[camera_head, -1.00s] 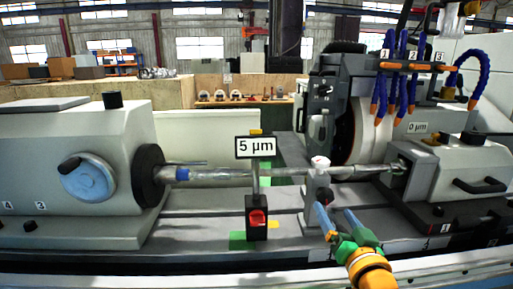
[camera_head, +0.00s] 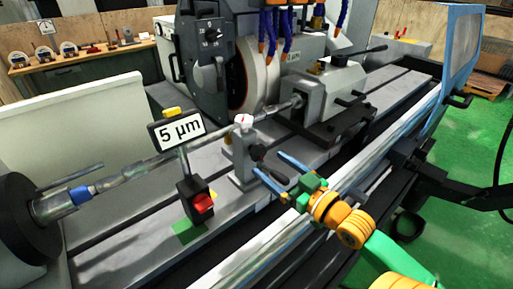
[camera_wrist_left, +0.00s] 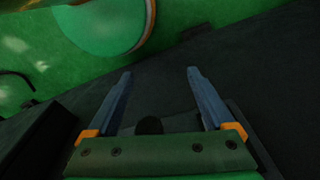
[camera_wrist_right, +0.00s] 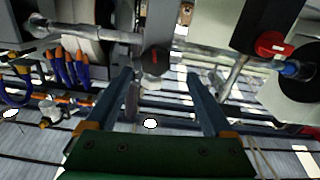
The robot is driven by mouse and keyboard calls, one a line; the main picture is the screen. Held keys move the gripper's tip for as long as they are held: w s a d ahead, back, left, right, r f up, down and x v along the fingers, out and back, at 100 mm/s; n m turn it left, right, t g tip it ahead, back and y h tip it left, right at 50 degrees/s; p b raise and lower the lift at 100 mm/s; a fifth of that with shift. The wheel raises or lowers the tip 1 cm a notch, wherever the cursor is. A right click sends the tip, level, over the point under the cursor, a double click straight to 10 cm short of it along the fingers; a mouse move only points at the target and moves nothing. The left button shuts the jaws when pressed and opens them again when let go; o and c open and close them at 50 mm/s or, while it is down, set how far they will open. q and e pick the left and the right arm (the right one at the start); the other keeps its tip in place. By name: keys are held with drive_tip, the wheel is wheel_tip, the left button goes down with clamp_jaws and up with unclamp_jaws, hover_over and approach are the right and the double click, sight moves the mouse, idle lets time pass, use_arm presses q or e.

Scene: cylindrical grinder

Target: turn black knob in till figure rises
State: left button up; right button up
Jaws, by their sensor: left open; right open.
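The black knob (camera_head: 257,152) sits on the front of a grey upright support (camera_head: 241,165) with a white cap. In the right wrist view the knob (camera_wrist_right: 155,62) shows a red mark on its face. My right gripper (camera_head: 267,162) is open in front of the knob. Its fingertips (camera_wrist_right: 158,73) lie to either side of the knob; I cannot tell whether they touch it. The figure sign (camera_head: 181,130) reads 5 µm and stands on a post left of the support. My left gripper (camera_wrist_left: 160,74) is open and empty, seen only in the left wrist view.
A long shaft (camera_head: 150,165) runs behind the sign and support. The grinding wheel (camera_head: 262,75) and blue-orange hoses (camera_head: 268,40) stand behind. A grey block (camera_head: 322,90) is to the right. Green floor (camera_head: 470,170) lies open at the right.

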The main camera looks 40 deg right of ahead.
sight(261, 153)
drive_tip(key=shift+w+d+r+p, duration=0.25)
drive_tip(key=shift+w+d+p, duration=0.25)
drive_tip(key=shift+w, duration=0.45)
drive_tip(key=w, duration=0.3)
drive_tip(key=shift+w+a+f, duration=0.15)
drive_tip(key=shift+a+f, duration=0.1)
drive_tip(key=shift+a, duration=0.15)
drive_tip(key=shift+w+a, duration=0.1)
drive_tip(key=shift+w, duration=0.05)
drive_tip(key=shift+s, duration=0.2)
drive_tip(key=shift+s+d, duration=0.1)
drive_tip(key=shift+d, duration=0.1)
drive_tip(key=shift+c, duration=0.9)
drive_tip(key=c, duration=1.2)
drive_tip(key=shift+r+m+p, duration=0.2)
drive_tip(key=shift+m+p, duration=0.85)
drive_tip(key=shift+m, duration=0.25)
use_arm(q)
drive_tip(key=shift+s+d+r+p, duration=0.15)
drive_tip(key=shift+s+r+p, duration=0.1)
drive_tip(key=shift+r, duration=0.6)
drive_tip(key=shift+s+d+r+p, duration=0.2)
drive_tip(key=shift+r+p, duration=0.1)
drive_tip(key=shift+r, duration=0.6)
drive_tip(key=shift+s+d+r+p, duration=0.15)
drive_tip(key=shift+r+p, duration=0.1)
drive_tip(key=shift+r, duration=0.6)
use_arm(e)
drive_tip(key=shift+f+m, duration=0.1)
drive_tip(key=shift+m, duration=2)
